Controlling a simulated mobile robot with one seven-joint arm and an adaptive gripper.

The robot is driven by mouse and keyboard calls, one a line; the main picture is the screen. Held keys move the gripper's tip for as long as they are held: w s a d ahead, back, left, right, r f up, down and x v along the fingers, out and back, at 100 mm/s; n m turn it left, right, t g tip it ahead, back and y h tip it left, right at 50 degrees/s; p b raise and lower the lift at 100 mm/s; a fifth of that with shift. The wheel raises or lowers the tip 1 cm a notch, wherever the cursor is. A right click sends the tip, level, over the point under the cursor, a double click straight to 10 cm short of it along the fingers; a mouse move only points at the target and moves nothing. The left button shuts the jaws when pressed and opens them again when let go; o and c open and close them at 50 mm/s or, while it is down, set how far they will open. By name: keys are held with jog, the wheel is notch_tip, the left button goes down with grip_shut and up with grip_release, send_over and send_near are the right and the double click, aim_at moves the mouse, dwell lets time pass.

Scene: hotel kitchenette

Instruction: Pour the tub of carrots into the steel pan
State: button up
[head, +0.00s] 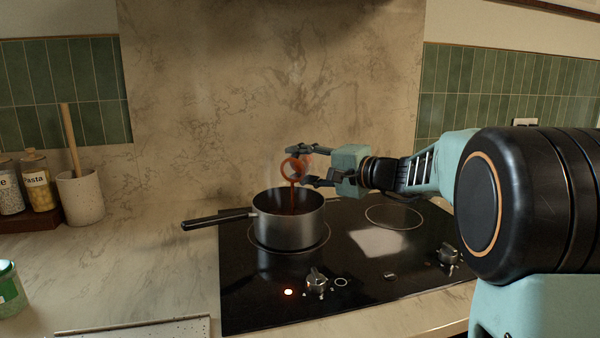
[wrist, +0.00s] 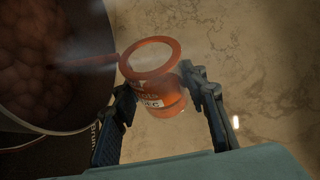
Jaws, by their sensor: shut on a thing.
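The steel pan (head: 290,228) stands on a burner of the black hob, its handle pointing left. It also shows at the left of the wrist view (wrist: 98,45), with dark reddish rounded contents inside. My gripper (head: 298,167) is shut on a small orange-red tub (head: 307,161) above the pan. The tub is tipped, with its round mouth towards the camera in the head view. A thin red-brown stream runs from its mouth down into the pan. In the wrist view the tub (wrist: 155,92) sits between both fingers, with a partly hidden pale label.
The hob (head: 370,275) has a lit red light and knobs at its front. A utensil crock (head: 80,198) and pasta jar (head: 38,182) stand at the left. A green-labelled container (head: 10,290) is at the left edge. The marble wall is close behind the pan.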

jog(key=shift+s+a+r+n+t+y+b, duration=0.15)
jog(key=shift+n+b, duration=0.3)
jog(key=shift+b, duration=0.95)
jog(key=shift+s+d+r+n+t+y+b, duration=0.15)
jog(key=shift+n+b, duration=0.25)
jog(key=shift+b, duration=1)
jog(key=shift+s+a+r+n+t+y+b, duration=0.15)
jog(key=shift+n+b, duration=0.3)
jog(key=shift+b, duration=0.95)
jog(key=shift+s+a+r+n+t+y, duration=0.1)
jog(key=shift+s+r+n+t+y, duration=0.1)
jog(key=shift+n, duration=0.35)
jog(key=shift+s+a+r+n+t+y, duration=0.1)
jog(key=shift+s+n+y, duration=0.1)
jog(key=shift+n, duration=0.35)
jog(key=shift+d, duration=0.1)
